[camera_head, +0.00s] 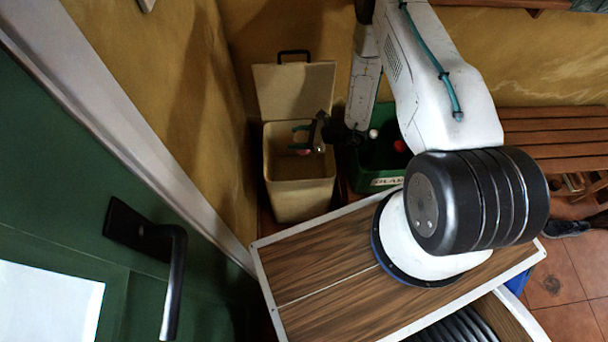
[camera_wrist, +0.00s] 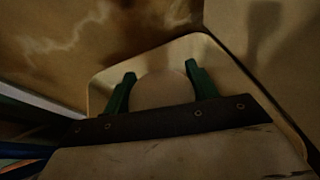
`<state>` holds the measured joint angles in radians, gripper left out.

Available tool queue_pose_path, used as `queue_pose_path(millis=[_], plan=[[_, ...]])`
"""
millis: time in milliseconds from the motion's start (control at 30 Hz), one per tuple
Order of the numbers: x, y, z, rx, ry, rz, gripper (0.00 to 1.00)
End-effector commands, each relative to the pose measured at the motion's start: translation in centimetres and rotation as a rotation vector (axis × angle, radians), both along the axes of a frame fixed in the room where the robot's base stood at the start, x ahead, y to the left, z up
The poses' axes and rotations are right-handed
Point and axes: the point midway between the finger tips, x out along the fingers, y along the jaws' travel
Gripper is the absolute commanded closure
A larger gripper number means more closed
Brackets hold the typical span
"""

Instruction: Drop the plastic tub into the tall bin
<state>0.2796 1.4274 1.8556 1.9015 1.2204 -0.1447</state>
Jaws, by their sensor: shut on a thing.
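The tall bin (camera_head: 301,196) is beige, with its lid (camera_head: 294,90) raised against the wall, and stands in the corner at the centre-left of the head view. My gripper (camera_head: 298,141) is over the bin's open mouth. In the wrist view, my gripper (camera_wrist: 158,84) has its two green fingers on either side of a pale round thing, the plastic tub (camera_wrist: 160,91), and is shut on it. In the head view the tub is mostly hidden by the gripper. The bin's pale rim also shows around the fingers in the wrist view.
A green bin (camera_head: 378,181) with items in it stands right beside the tall bin. A green door (camera_head: 60,200) with a black handle is at left. A wooden slatted bench (camera_head: 555,135) is at right. My arm reaches over the green bin.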

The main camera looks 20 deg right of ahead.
Motion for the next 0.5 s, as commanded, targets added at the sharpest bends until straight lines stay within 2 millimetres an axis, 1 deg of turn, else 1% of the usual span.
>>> queue_pose_path(millis=[100, 200, 500], plan=[[0.0, 0.0, -1.2, 0.000, 0.001, 0.000, 0.64], [0.0, 0.0, -1.8, 0.000, 0.000, 0.000, 0.64], [0.0, 0.0, -2.2, 0.000, 0.000, -0.001, 0.64]])
